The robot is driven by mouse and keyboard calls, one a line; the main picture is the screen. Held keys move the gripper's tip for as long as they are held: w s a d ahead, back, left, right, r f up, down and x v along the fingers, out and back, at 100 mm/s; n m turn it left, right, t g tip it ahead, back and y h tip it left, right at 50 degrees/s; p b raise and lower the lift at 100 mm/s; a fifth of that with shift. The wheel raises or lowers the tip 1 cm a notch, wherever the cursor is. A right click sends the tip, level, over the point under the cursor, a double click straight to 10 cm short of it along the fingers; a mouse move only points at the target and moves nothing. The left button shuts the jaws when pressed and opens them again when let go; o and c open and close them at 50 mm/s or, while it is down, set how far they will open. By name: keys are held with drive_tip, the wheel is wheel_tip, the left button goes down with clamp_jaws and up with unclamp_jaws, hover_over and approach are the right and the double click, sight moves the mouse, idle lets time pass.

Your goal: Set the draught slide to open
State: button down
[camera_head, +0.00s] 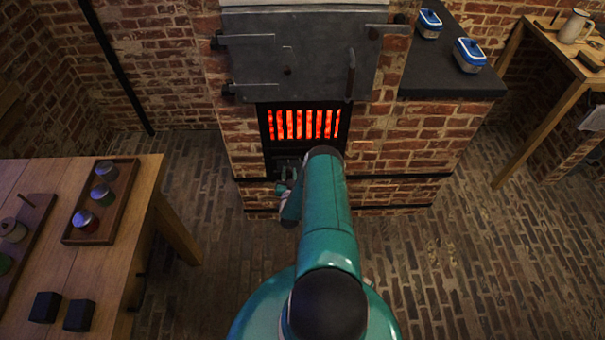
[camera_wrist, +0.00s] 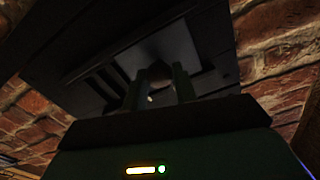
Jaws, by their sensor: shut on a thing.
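The draught slide is a dark metal plate set in a frame low on the brick stove, below the glowing grate; in the wrist view the slide plate (camera_wrist: 182,48) has a rounded knob (camera_wrist: 158,71). Dark slots (camera_wrist: 108,84) show to the left of the plate. My gripper (camera_wrist: 158,84) is shut on the knob, one finger on each side. The fingertips cannot be made out there.
The red grate (camera_head: 303,124) glows just above, under a dark stove door (camera_head: 315,65) with handles. A wooden table (camera_head: 100,270) with trays of jars stands at the left. Blue-lidded containers (camera_head: 470,55) sit on the dark ledge at the right. The brick floor (camera_head: 480,260) is clear.

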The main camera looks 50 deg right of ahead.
drive_tip(key=shift+w+a, duration=0.25)
drive_tip(key=shift+w, duration=0.05)
drive_tip(key=c, duration=1.1)
unclamp_jaws()
drive_tip(key=v, duration=1.3)
drive_tip(key=shift+s+a, duration=0.25)
drive_tip(key=shift+s, duration=0.1)
drive_tip(key=shift+w, duration=0.1)
